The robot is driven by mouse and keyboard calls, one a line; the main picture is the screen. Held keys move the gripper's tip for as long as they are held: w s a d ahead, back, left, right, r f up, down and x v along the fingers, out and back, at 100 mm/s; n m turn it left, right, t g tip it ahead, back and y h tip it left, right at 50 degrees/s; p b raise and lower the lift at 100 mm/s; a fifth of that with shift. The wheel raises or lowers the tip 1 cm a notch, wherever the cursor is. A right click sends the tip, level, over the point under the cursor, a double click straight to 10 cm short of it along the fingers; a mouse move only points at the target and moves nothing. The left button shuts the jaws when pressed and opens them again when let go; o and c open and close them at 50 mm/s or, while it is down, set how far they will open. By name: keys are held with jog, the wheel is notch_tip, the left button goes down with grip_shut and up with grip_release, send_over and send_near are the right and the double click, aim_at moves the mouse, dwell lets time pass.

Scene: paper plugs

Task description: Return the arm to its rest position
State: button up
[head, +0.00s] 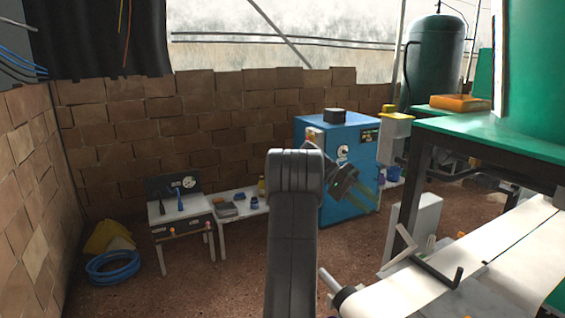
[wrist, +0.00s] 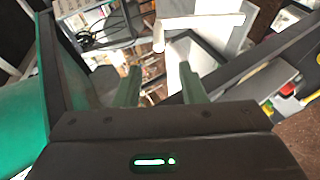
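My arm stands upright in the middle foreground of the head view, bent at its top. My gripper (head: 370,200) sticks out to the right of that bend, in front of the blue cabinet in the picture. In the wrist view, my gripper (wrist: 160,72) has its two green fingers well apart. I see nothing held between them. The gripper hangs in the air and seems to touch nothing. The far side of the gripper is hidden in the head view.
A white conveyor belt (head: 425,288) and a green-topped table (head: 475,132) stand at right. A blue cabinet (head: 338,185) stands behind my arm. A small white table (head: 180,212) and a blue hose coil (head: 113,268) are at left.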

aim_at(403, 228)
jog(key=p+x, duration=0.1)
jog(key=x, duration=1.1)
jog(key=shift+s+d, duration=0.25)
jog(key=shift+s, duration=0.05)
jog(key=shift+s+d+f+t+y, duration=0.2)
jog(key=shift+s+t+y, duration=0.1)
jog(key=shift+s+t, duration=0.15)
